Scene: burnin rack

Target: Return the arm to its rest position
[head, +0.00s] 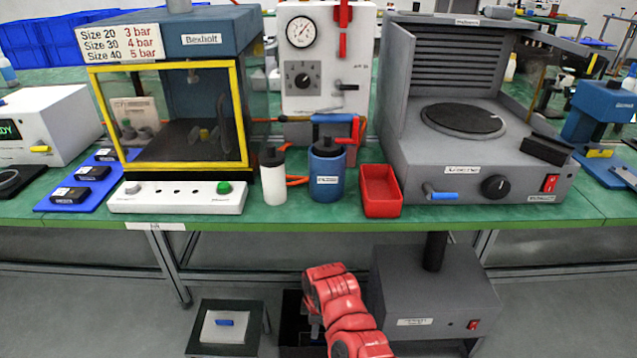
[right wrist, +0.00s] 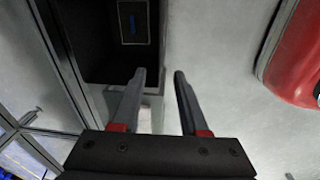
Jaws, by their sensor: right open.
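My red arm (head: 345,310) rises from the bottom middle of the head view, below the front edge of the bench. Its gripper is hidden behind the arm links there. In the right wrist view my right gripper (right wrist: 160,85) is open. Its two grey fingers are apart, with nothing between them, and pale floor shows beyond. My left gripper is in neither view.
The green bench (head: 300,225) carries a yellow-framed chamber (head: 165,115), a red bin (head: 380,192) and a hotplate unit (head: 470,110). A dark container (right wrist: 95,65) lies left of my right fingers.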

